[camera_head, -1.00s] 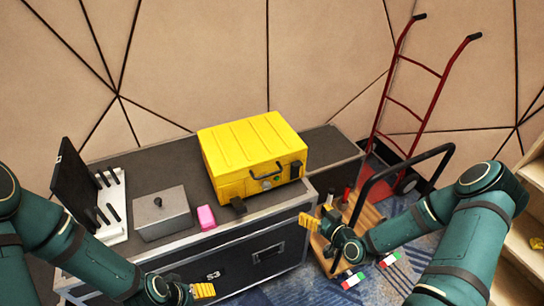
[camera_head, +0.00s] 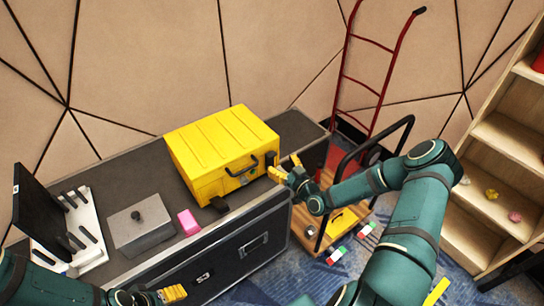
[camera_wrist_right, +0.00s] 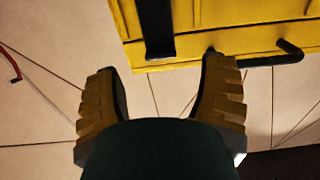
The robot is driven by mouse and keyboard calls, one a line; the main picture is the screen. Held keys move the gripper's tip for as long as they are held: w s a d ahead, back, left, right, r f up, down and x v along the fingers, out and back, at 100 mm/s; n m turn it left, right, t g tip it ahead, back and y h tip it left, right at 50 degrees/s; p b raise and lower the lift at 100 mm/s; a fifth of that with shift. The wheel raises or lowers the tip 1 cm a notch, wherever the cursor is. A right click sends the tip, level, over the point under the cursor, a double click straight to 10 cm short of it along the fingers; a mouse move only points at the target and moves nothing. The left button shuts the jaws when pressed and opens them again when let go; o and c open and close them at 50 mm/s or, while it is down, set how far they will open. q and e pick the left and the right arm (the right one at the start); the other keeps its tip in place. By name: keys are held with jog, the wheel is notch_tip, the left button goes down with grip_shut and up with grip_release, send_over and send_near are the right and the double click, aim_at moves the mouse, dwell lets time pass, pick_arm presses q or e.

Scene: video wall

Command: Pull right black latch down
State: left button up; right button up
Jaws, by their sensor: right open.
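A yellow case (camera_head: 222,150) with a black handle stands on the black flight case. Its right black latch (camera_head: 271,158) sits at the right end of the front face. In the right wrist view the right latch (camera_wrist_right: 155,28) shows as a dark strap, with the handle (camera_wrist_right: 285,50) to its right. My right gripper (camera_head: 284,166) is open beside the latch; in its wrist view the fingers (camera_wrist_right: 162,75) stand apart, short of the latch. The left latch (camera_head: 218,204) juts out low on the front. My left gripper (camera_head: 172,293) is at the bottom edge, its opening unclear.
A pink block (camera_head: 188,221), a grey lidded box (camera_head: 139,224) and a white rack (camera_head: 88,238) stand left on the flight case (camera_head: 230,262). A red hand truck (camera_head: 372,85), a wooden-decked cart (camera_head: 305,233) and shelves (camera_head: 505,150) are on the right.

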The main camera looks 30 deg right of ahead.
aim_at(272, 155)
jog(key=shift+w+a, duration=0.2)
jog(key=shift+w, duration=2.55)
jog(key=shift+c, duration=0.2)
grip_shut()
